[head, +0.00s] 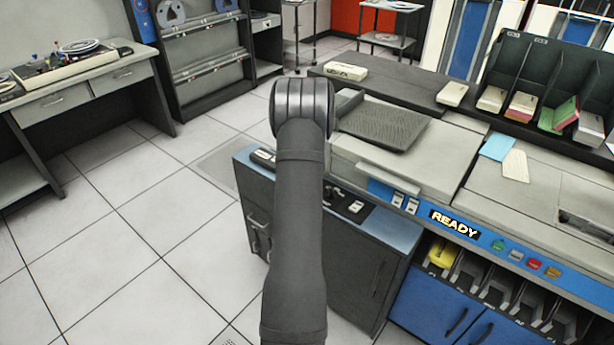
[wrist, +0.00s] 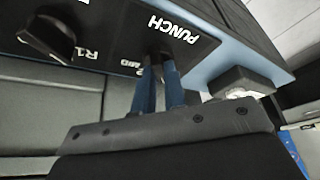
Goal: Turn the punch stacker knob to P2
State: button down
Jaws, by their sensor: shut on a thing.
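The wrist view shows a black control panel (wrist: 120,35) with white lettering, including the word PUNCH. My gripper (wrist: 160,66) has its two blue fingers at the panel just below that word, shut on the dark punch knob (wrist: 160,49). The fingers and shadow hide most of this knob, and I cannot tell which mark it points at. Another round black knob (wrist: 50,38) sits to the left, near an R1 mark, with nothing touching it.
In the wrist view a grey block-like part (wrist: 240,82) sticks out right of my fingers. The head view shows the blue strip with a READY sign (head: 455,223) to the right, card trays (head: 540,105) behind, and open tiled floor (head: 130,220) to the left.

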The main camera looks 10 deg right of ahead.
jog(key=m, duration=0.1)
jog(key=m+h, duration=0.1)
jog(key=m, duration=0.2)
jog(key=shift+w+a+m+h, duration=0.1)
jog(key=shift+a+m+h, duration=0.15)
jog(key=shift+m+h, duration=0.15)
jog(key=shift+m+g+h, duration=0.5)
jog(key=shift+m+g, duration=0.2)
jog(key=shift+m, duration=1.1)
jog(key=shift+a, duration=0.1)
jog(key=c, duration=1.5)
grip_release()
jog(key=shift+r, duration=0.15)
jog(key=v, duration=1.7)
jog(key=shift+a, duration=0.2)
